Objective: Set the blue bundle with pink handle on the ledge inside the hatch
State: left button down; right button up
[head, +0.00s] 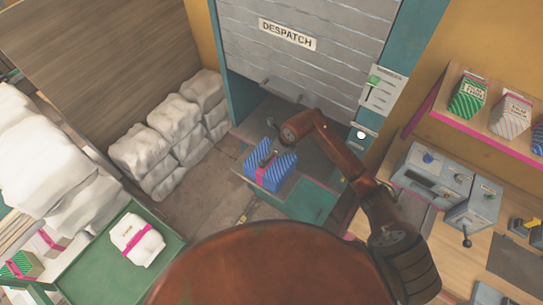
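The blue striped bundle (281,172) with a pink handle and band is in the head view, in front of the lower left part of the hatch. My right gripper (267,160) comes down on its top and appears shut on the pink handle; the fingers are small and partly hidden. The hatch has a grey DESPATCH shutter (340,62), raised partway, with the grey ledge (258,124) under it. The bundle overlaps the ledge's front edge in the picture; I cannot tell whether it touches the ledge. My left gripper is not in view.
Teal posts frame the hatch, and a lever panel (381,90) is on its right post. White sacks (173,123) are stacked to the left. A green tray (85,267) holds a white parcel (137,240). A shelf of striped packets (468,97) and grey machines (432,173) stand at right.

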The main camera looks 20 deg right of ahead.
jog(key=shift+w+d+f, duration=0.3)
jog(key=shift+d+f, duration=0.05)
jog(key=shift+f, duration=0.1)
jog(key=shift+f+p, duration=0.3)
jog(key=shift+f, duration=1.25)
jog(key=o, duration=2.1)
